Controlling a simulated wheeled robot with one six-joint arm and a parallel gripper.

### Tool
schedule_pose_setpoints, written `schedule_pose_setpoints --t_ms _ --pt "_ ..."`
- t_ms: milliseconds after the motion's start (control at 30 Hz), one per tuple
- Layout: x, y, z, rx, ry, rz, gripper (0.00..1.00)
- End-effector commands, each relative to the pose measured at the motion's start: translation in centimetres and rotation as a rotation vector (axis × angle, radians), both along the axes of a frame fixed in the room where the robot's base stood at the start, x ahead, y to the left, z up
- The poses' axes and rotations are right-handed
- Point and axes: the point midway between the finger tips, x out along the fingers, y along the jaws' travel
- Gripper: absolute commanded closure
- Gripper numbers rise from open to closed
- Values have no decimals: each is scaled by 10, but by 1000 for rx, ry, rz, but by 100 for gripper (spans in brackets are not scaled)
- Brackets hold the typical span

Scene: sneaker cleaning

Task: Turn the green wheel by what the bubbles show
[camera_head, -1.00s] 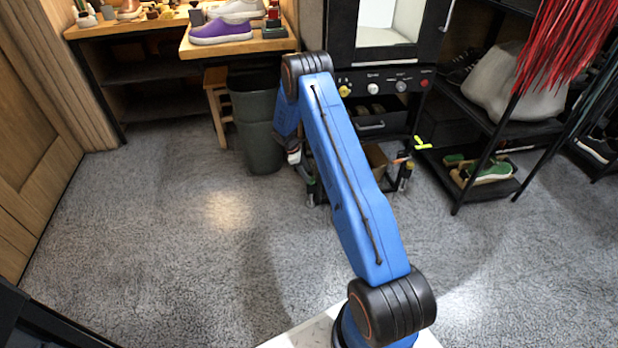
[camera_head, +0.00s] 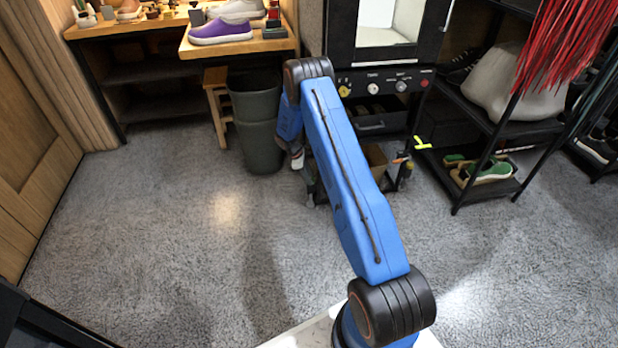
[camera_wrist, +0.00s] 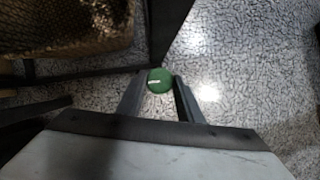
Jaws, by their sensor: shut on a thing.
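The green wheel (camera_wrist: 160,81) is a small round disc with a pale mark on its face, in the wrist view. My gripper (camera_wrist: 160,84) is shut on it, with one dark finger on each side of its rim. In the head view my blue arm reaches toward the low cart below the black cabinet, and my gripper and the wheel are hidden there behind the arm. I cannot make out any bubbles in either view.
The black cabinet (camera_head: 385,78) has a yellow knob (camera_head: 344,91) and other controls. A grey bin (camera_head: 258,125) stands left of the arm. A shoe rack (camera_head: 500,120) stands to the right. The carpet at the left and front is clear.

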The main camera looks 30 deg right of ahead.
Motion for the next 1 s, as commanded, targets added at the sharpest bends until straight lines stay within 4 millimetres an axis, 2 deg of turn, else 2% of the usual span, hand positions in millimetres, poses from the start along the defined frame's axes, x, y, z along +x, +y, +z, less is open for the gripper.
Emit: schedule_pose_setpoints --t_ms 267,733,1000 --pt "1 0 0 0 -1 -96 89" --pt "3 -2 0 0 0 -403 89" --pt "3 -3 0 -1 -1 -495 89"
